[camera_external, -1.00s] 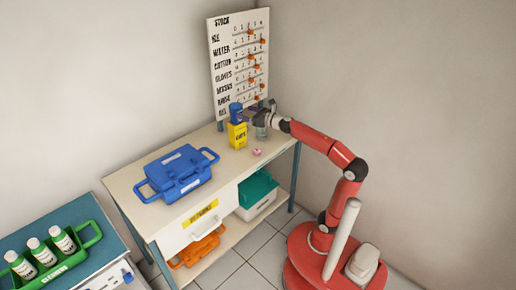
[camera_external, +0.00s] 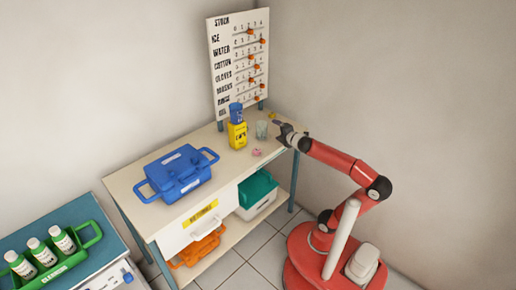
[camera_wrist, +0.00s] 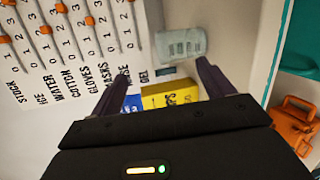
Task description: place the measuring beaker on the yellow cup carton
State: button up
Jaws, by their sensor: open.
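The measuring beaker (camera_external: 261,129) is clear and stands upright on the worktop, just right of the yellow cup carton (camera_external: 237,137). In the wrist view the beaker (camera_wrist: 180,44) shows beyond the fingertips, and part of the carton (camera_wrist: 168,96) shows between the fingers. A blue container (camera_external: 236,112) shows directly above the carton; I cannot tell whether it rests on it or stands behind. My gripper (camera_external: 280,124) is open and empty, a short way right of the beaker. It also shows in the wrist view (camera_wrist: 164,70).
A stock board (camera_external: 238,62) stands at the back of the worktop. A pink item (camera_external: 256,152) lies in front of the beaker. A blue case (camera_external: 178,173) sits to the left. The worktop between the case and carton is clear.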

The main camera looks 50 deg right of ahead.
jog(key=s+a+f+m+g+y, duration=0.1)
jog(key=s+f+m+g, duration=0.3)
jog(key=s+f+m, duration=0.4)
jog(key=s+a+f+m+g+y, duration=0.2)
jog(key=s+a+f+m+g, duration=0.2)
jog(key=s+f+m, duration=0.5)
notch_tip(320, 180, down, 6)
jog(key=shift+s+r+g+y, duration=0.1)
jog(key=shift+s+g+y, duration=0.2)
jog(key=shift+g, duration=0.5)
